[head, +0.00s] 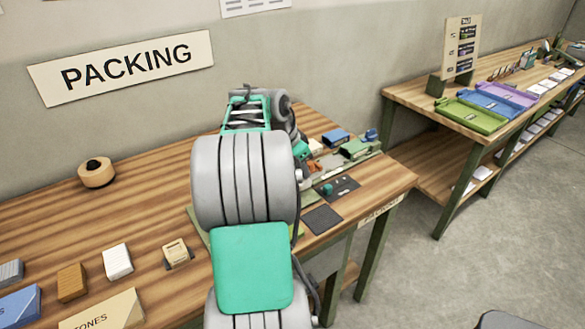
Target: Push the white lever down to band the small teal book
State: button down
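My own grey and teal arm fills the middle of the head view and covers much of the packing bench (140,205). My gripper's fingers cannot be made out; they are hidden behind the arm. A green banding fixture (350,158) shows only in part, to the right of the arm. I cannot pick out the white lever for certain. A small teal item lies on a dark pad right of the arm; I cannot tell whether it is the small teal book.
A tape roll (96,172) stands at the back left. A tan block (71,282), a white block (117,262) and a small tan card holder (177,252) sit at the front left. A second bench at right holds green (470,115), blue (488,103) and purple (508,95) trays.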

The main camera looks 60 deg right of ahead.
jog(key=shift+f+b, duration=0.95)
jog(key=shift+f, duration=0.35)
jog(key=shift+r, duration=0.1)
notch_tip(320, 180, up, 9)
jog(key=p, duration=0.7)
dwell(0.5)
